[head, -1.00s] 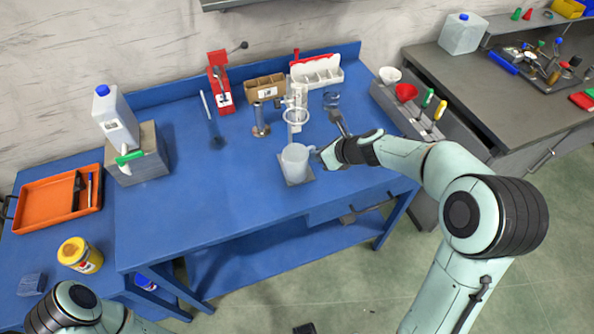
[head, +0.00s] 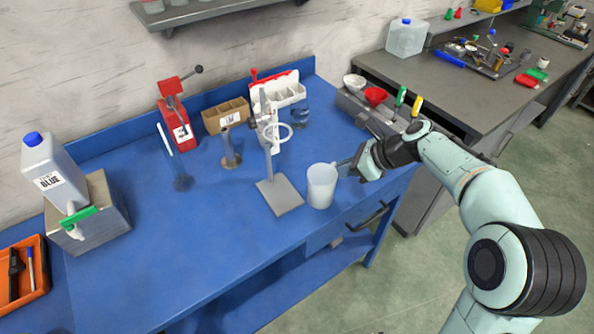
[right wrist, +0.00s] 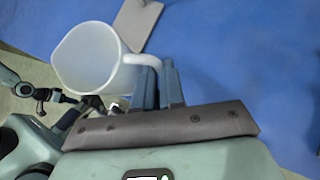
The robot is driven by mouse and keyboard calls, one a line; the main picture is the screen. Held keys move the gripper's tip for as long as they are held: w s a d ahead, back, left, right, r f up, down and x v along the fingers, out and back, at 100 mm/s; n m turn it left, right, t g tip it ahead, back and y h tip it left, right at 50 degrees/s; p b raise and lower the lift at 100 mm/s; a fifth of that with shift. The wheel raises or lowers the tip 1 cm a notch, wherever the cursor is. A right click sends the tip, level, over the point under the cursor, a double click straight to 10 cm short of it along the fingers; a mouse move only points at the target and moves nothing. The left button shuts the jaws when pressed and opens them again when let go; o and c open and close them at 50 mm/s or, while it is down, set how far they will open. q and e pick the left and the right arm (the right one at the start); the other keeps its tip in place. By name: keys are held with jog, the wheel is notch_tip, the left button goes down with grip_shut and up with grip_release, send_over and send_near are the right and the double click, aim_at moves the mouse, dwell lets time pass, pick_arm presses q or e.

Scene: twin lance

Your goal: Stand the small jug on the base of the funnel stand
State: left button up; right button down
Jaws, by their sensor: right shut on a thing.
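The small jug (head: 322,188) is white, translucent and upright, just right of the funnel stand's base (head: 281,198) in the head view. The stand has a grey square base, an upright post and a white ring (head: 277,133); the visible base is bare. My right gripper (head: 352,167) is shut on the jug's handle from the right. In the right wrist view its fingers (right wrist: 158,86) grip the handle below the jug's rim (right wrist: 85,52), and part of the base (right wrist: 138,20) shows beyond. Whether the jug touches the bench is unclear. My left gripper is not in view.
On the blue bench (head: 215,245), a metal cylinder (head: 231,150), a glass beaker (head: 300,118), a cardboard box (head: 226,115) and a red press (head: 174,120) stand behind. A block with a blue-capped bottle (head: 52,170) stands left.

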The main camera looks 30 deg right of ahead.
jog(key=shift+w+a+f+b, duration=0.15)
jog(key=shift+w+a+f, duration=0.45)
jog(key=shift+w+a, duration=0.65)
jog(key=shift+w+a+f+b, duration=0.1)
jog(key=shift+w+a+f, duration=0.6)
jog(key=shift+w, duration=0.9)
jog(key=shift+w+a+f+b, duration=0.15)
jog(key=shift+w+a+f, duration=0.3)
jog(key=shift+w+a, duration=0.9)
jog(key=shift+w+d+f, duration=0.1)
jog(key=c, duration=1.2)
grip_release()
jog(key=p+v, duration=0.2)
jog(key=v, duration=1)
